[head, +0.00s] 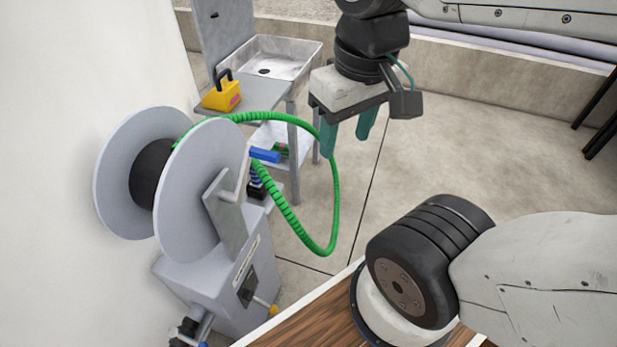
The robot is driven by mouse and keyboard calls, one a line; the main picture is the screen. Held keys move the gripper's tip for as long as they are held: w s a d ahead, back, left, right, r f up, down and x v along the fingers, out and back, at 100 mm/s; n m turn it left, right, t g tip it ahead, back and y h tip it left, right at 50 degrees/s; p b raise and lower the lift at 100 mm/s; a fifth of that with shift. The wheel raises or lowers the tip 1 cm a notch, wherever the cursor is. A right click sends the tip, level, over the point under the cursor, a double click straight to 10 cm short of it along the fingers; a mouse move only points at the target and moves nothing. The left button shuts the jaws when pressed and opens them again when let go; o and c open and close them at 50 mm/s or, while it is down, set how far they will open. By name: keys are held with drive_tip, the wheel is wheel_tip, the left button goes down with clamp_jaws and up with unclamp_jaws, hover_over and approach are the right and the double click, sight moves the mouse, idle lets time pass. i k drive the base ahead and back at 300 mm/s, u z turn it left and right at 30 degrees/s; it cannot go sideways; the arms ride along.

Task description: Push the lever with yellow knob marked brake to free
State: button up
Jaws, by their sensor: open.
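The lever (262,303) sticks out from a dark slotted plate on the front of the grey reel stand, low in the head view. Its yellow knob (272,309) points down and to the right. A small pale label (246,262) sits above the plate, with lettering too small to read. My gripper (347,138) hangs at the upper middle, its two teal fingers pointing down, apart and with nothing between them. It is well above the lever and to its right, not touching anything.
The hose reel (205,190) stands against the pale wall, and its green hose (334,215) loops out to the right. A blue-handled valve (265,155) sits beside the reel. The floor at right is open.

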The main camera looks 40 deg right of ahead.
sight(273, 310)
drive_tip(key=u, duration=1)
drive_tip(key=k, duration=0.85)
drive_tip(key=u, duration=0.05)
drive_tip(key=i, duration=0.5)
drive_tip(key=u, duration=0.05)
